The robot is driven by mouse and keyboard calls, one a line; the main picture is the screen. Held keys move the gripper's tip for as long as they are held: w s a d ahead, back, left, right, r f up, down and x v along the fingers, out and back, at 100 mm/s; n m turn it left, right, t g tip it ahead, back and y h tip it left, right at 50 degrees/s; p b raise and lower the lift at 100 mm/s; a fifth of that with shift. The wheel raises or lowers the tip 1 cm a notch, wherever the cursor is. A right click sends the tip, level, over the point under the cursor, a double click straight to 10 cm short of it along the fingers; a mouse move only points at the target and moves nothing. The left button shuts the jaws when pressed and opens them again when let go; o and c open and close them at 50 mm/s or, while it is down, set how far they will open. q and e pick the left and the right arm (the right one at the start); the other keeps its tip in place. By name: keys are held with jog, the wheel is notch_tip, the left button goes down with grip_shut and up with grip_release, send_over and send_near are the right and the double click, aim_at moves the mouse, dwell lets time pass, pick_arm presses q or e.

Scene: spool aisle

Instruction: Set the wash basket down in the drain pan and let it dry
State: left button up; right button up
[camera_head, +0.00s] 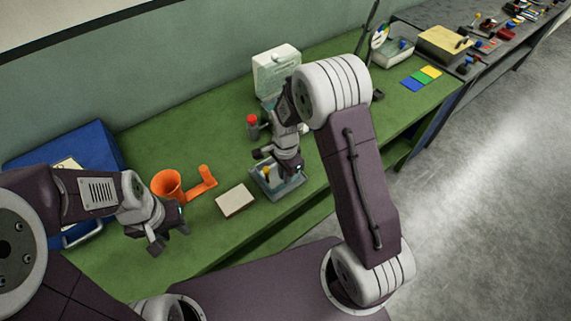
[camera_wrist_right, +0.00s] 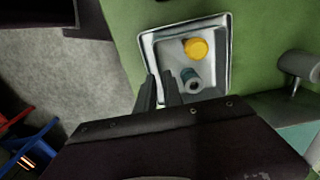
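A shallow pale grey drain pan (camera_wrist_right: 224,34) sits on the green bench, and in the head view (camera_head: 299,187) it is under my right gripper. The wash basket (camera_wrist_right: 168,47) appears as a smaller inner frame within the pan. It holds a yellow round part (camera_wrist_right: 196,48) and a blue-grey cylinder (camera_wrist_right: 190,79). I cannot tell whether its base touches the pan. My right gripper (camera_head: 280,163) is open, its fingers apart on either side of the near rim. My left gripper (camera_head: 170,240) is open and empty over the bench at the left.
An orange cup (camera_head: 167,183) with an orange handle-like part (camera_head: 203,183) and a beige block (camera_head: 235,201) lie between my grippers. A red-capped bottle (camera_head: 253,127) and a pale container (camera_head: 275,72) stand behind. A blue case (camera_head: 95,145) is at left.

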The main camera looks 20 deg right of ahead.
notch_tip(320, 180, up, 8)
jog(key=s+d+n+t, duration=0.1)
jog(key=s+d+n, duration=0.2)
jog(key=s+n, duration=0.9)
jog(key=shift+s+r+n, duration=0.35)
jog(key=shift+r+n, duration=0.1)
jog(key=shift+n, duration=0.45)
